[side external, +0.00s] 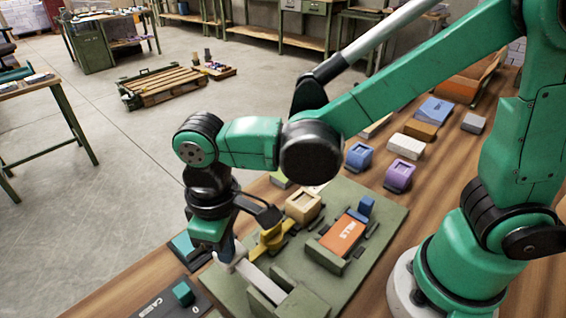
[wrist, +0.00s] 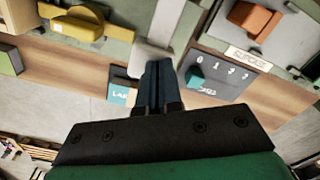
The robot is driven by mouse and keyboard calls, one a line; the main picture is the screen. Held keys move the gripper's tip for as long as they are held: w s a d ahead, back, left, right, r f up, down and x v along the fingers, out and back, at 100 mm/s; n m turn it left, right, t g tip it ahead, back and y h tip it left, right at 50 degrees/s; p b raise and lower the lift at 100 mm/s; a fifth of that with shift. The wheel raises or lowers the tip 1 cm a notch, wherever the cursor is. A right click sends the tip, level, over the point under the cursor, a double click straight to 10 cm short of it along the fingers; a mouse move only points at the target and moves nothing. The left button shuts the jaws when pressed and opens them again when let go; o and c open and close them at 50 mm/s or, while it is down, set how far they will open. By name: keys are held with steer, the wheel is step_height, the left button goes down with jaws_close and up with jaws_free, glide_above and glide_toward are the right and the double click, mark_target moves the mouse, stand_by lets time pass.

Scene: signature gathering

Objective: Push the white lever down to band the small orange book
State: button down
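The white lever (side external: 256,279) slopes up toward the left from a green slotted bracket on the green board, in the side external view. In the wrist view its pale bar (wrist: 157,22) runs from the top edge to my fingertips. My gripper (side external: 226,252) is at the lever's free end; its two dark fingers (wrist: 158,66) are together with no gap. They seem at or just above the lever's end; contact is unclear. The orange book (side external: 343,235) with lettering lies flat in a green holder on the board, apart from my gripper, with a blue block (side external: 366,207) at its far end.
A yellow clamp-like part (side external: 268,243) and a tan block (side external: 303,206) stand beside the lever. A dark panel with a teal block (side external: 183,292) lies at the front. Blue (side external: 359,157) and purple (side external: 399,176) blocks stand behind the board. The wrist view shows another orange-brown block (wrist: 254,20).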

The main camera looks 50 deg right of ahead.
steer(key=shift+f, duration=1.15)
steer(key=shift+r, duration=0.1)
stand_by(0.3)
steer(key=shift+r, duration=4.45)
steer(key=d+m+t, duration=0.6)
steer(key=d+t, duration=0.1)
steer(key=d, duration=1)
steer(key=shift+w+d+f, duration=0.15)
steer(key=shift+w+d, duration=0.05)
steer(key=shift+w, duration=0.15)
